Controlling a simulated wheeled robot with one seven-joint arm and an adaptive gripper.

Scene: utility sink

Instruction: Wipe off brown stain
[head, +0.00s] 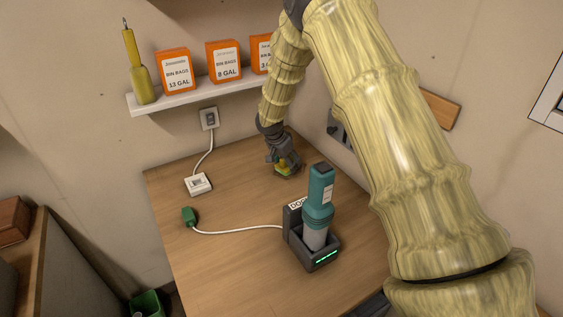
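My gripper (284,160) points down at the far part of the wooden counter (240,180), near the wall. Its fingers are around a small yellow and green sponge (283,171) and look shut on it. The sponge is at or just above the counter top; I cannot tell whether it touches. I cannot make out a brown stain on the brown wood. Part of the counter to the right is hidden behind my arm.
A teal handheld device (318,207) stands upright in a dark dock (324,253), close in front of the gripper. Its white cord runs left to a green plug (188,215). A white adapter (198,184) lies further back. A shelf (200,94) holds boxes and a bottle.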

